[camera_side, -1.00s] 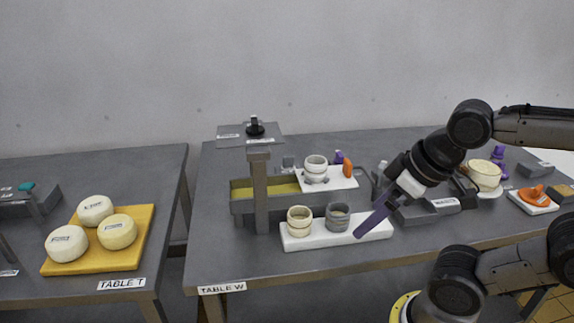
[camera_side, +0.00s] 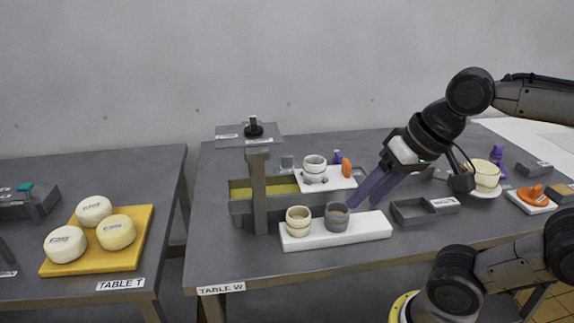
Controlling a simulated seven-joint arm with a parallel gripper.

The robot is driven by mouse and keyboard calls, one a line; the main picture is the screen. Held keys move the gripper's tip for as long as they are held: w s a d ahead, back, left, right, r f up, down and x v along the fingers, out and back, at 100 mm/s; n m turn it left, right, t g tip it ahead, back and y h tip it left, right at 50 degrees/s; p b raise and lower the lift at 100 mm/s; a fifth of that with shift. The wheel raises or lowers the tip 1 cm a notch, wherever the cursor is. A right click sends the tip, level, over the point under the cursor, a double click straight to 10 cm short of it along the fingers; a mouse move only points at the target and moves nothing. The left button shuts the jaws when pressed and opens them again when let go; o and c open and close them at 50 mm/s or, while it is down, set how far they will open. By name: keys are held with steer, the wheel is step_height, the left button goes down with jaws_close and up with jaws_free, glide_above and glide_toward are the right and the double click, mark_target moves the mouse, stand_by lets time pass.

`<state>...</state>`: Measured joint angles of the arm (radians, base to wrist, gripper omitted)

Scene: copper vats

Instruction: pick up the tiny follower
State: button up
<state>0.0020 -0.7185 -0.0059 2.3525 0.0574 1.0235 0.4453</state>
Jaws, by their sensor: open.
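No label marks a tiny follower, and I cannot tell which small piece it is. My gripper (camera_side: 364,204) has two purple fingers, spread apart with nothing visible between them. It points down and left over table W, just right of the grey mould (camera_side: 337,219). That mould and a cream mould (camera_side: 298,222) stand on a long white board (camera_side: 365,229). Behind them, a white tray (camera_side: 340,182) holds a white mould (camera_side: 314,163), with an orange piece (camera_side: 346,168) at its right. A small purple piece (camera_side: 337,156) shows behind the tray, close to the fingers.
A grey post (camera_side: 259,190) rises beside a trough (camera_side: 240,206), under a shelf with a black knob (camera_side: 253,128). An open grey box (camera_side: 411,213) lies right of the gripper. An orange piece on a small white board (camera_side: 531,194) sits far right. Table T at left holds cheeses.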

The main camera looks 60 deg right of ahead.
steer(key=w+d+r+m+g+y, duration=0.1)
steer(key=w+d+r+m, duration=0.1)
steer(key=w+r+m, duration=0.5)
steer(key=w+d+r+m, duration=0.1)
steer(key=w+r+m, duration=0.4)
steer(key=w, duration=0.4)
steer(key=m+y, duration=0.1)
steer(key=m, duration=0.8)
glide_above(287, 157)
steer(key=s, duration=0.2)
step_height(287, 157, down, 10)
steer(key=s+d+f+g, duration=0.1)
steer(key=d+f, duration=0.3)
steer(key=f, duration=0.3)
steer(key=shift+m+y, duration=0.3)
steer(key=x, duration=0.7)
steer(key=shift+s+a, duration=0.1)
steer(key=shift+a, duration=0.1)
steer(key=shift+d+x, duration=0.1)
steer(key=shift+x, duration=1.25)
steer(key=shift+d+x, duration=0.15)
steer(key=shift+x, duration=1.2)
steer(key=shift+s+f, duration=0.1)
